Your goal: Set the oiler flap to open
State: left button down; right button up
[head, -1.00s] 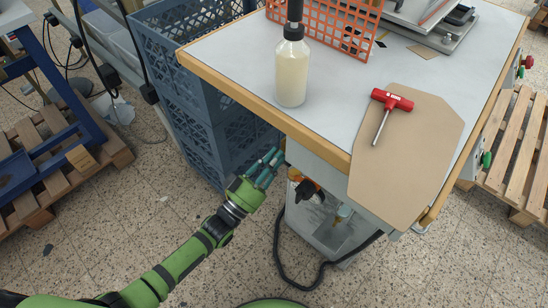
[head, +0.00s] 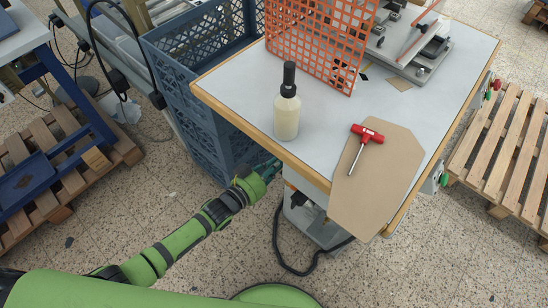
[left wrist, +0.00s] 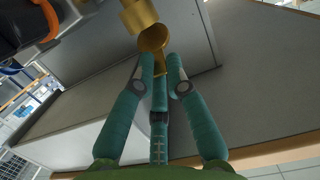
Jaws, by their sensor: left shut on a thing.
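A brass-coloured oiler with a small round flap (left wrist: 152,39) shows at the top middle of the left wrist view. My left gripper (left wrist: 161,66) has its teal fingertips at the flap's lower edge and is shut on it. In the head view my left gripper (head: 268,168) reaches below the table's front left corner, beside the machine's cabinet. Its fingertips and the oiler are hidden there by the table edge. I cannot tell how far the flap is turned. My right gripper is in neither view.
Above my left gripper is the wood-edged table (head: 232,90), carrying a bottle (head: 287,112), a red-handled hex key (head: 366,134) on a tan board (head: 383,185), and an orange grid (head: 312,45). A blue crate (head: 200,110) stands close on the left. A black cable lies below.

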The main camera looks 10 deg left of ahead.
pick_arm(q)
jog(key=shift+w+d+r+g+p, duration=0.15)
jog(key=shift+w+r+g+p, duration=0.15)
jog(key=shift+r+p, duration=0.25)
jog(key=shift+y, duration=0.3)
jog(key=c, duration=1.2)
grip_release()
jog(key=shift+c, duration=0.2)
jog(key=shift+s+f, duration=0.1)
jog(key=shift+f, duration=0.05)
jog(key=v, duration=1.2)
